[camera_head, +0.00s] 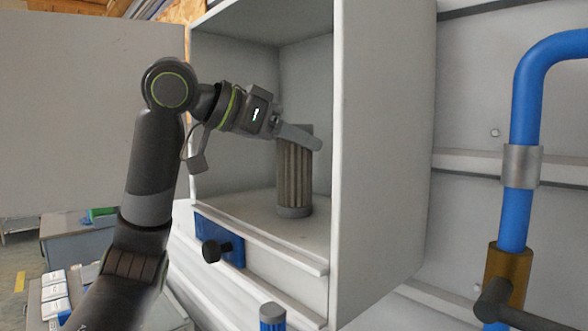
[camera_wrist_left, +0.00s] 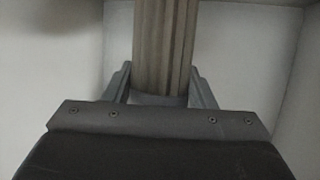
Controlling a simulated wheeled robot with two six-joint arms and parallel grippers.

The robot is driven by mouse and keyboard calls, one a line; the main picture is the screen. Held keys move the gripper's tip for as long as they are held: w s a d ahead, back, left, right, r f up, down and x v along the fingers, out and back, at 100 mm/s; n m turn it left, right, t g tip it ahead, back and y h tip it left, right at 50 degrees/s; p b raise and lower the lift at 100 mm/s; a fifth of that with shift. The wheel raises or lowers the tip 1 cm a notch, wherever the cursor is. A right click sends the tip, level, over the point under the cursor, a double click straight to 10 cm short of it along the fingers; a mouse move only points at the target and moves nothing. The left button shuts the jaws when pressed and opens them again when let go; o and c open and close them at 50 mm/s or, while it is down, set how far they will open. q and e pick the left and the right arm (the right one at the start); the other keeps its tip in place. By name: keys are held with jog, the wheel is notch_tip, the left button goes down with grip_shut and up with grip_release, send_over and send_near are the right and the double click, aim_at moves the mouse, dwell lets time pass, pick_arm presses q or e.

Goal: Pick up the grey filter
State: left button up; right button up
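The grey filter (camera_head: 294,180), a ribbed cylinder with a grey round base, stands upright on the floor of the open white cabinet (camera_head: 384,150). My left gripper (camera_head: 300,136) is at the filter's upper end, with one finger crossing in front of it. In the left wrist view the filter (camera_wrist_left: 164,45) lies between the two fingers (camera_wrist_left: 160,85), one close along each side. I cannot tell whether the fingers press on it. The far finger is hidden in the head view. My right gripper is in neither view.
A blue latch with a black knob (camera_head: 211,250) is below the opening. A blue pipe (camera_head: 526,120) runs at the right.

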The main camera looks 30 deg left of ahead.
pick_arm(q)
jog(key=c, duration=0.5)
